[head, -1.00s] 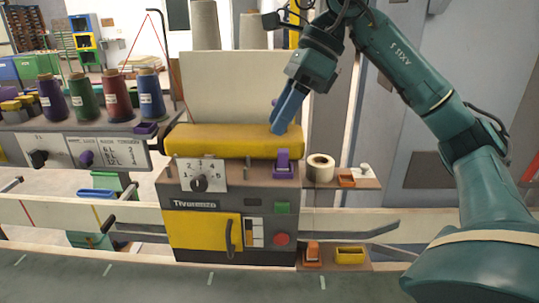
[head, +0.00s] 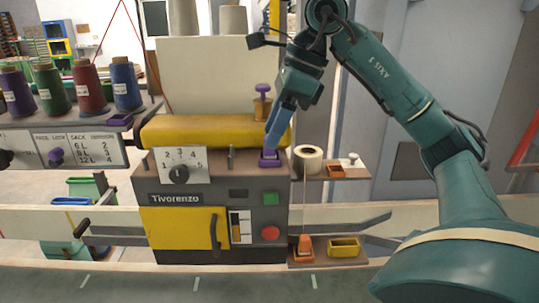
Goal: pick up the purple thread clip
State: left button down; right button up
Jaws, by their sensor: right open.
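The purple thread clip (head: 268,160) sits on the right end of the machine's top, beside the end of the yellow roll. My right gripper (head: 271,143) comes down over it from above, with its blue fingers pointing down. The fingers look nearly edge-on and hide the upper part of the clip. The right gripper is open, and I cannot tell whether the fingers touch the clip or stand around it. My left gripper is not in view.
The yellow roll (head: 195,132) lies just left of the clip. A white tape roll (head: 307,158) and an orange block (head: 335,170) stand on a small shelf to the right. A purple-topped post (head: 263,90) rises behind. Thread cones (head: 87,88) line the left shelf.

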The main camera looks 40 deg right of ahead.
jog(key=shift+x, duration=1.5)
jog(key=shift+d, duration=0.1)
jog(key=shift+c, duration=0.4)
grip_shut()
